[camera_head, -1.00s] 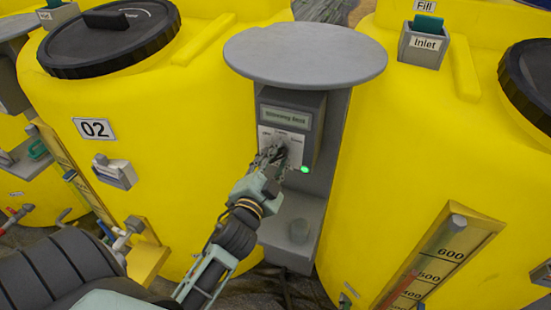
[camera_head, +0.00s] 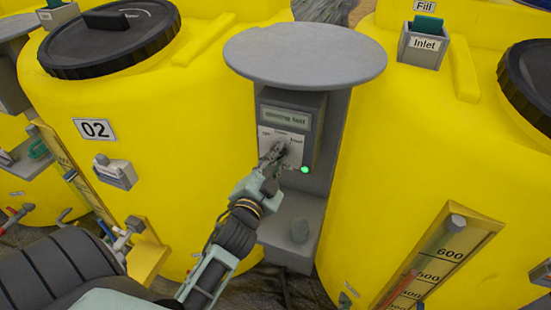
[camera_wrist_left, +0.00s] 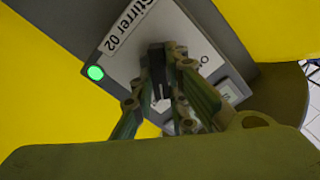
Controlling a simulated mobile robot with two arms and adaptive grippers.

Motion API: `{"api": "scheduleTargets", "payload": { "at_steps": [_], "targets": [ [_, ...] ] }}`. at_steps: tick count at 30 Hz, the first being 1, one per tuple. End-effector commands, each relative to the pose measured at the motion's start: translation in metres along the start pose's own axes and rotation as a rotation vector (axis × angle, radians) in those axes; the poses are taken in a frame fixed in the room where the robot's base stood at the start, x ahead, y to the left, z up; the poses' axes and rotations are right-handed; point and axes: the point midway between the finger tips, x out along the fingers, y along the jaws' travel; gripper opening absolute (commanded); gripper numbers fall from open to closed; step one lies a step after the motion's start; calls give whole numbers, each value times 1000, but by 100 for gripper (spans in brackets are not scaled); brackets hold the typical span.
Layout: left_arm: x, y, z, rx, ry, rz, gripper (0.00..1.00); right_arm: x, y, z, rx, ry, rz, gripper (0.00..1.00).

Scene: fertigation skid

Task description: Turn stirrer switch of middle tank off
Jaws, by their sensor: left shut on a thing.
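The stirrer switch box (camera_head: 305,137) stands on a grey post between two yellow tanks. Its display (camera_head: 285,116) appears to read "spinning fast" and its green lamp (camera_head: 305,170) is lit. In the wrist view the panel (camera_wrist_left: 125,68) is labelled "Stirrer 02". My left gripper (camera_head: 273,152) reaches the panel from below left and is shut on the dark switch knob (camera_wrist_left: 157,88). The fingers hide much of the knob, so its exact angle is hard to tell. The tank marked 02 (camera_head: 185,190) is at left. My right gripper is not in view.
A round grey cover (camera_head: 305,54) overhangs the switch box. A grey shelf (camera_head: 300,210) lies below it. The right tank (camera_head: 420,150) carries a level gauge (camera_head: 435,260). Valves and pipes (camera_head: 125,232) stick out low on the tank 02 side.

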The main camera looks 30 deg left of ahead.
Motion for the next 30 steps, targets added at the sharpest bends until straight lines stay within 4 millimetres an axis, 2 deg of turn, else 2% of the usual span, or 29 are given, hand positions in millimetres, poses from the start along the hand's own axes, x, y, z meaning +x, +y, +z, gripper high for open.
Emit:
{"api": "scheduleTargets", "payload": {
  "at_steps": [30],
  "targets": [
    [0,-6,1,-928,-3,0,0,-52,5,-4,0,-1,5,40]
  ]
}}
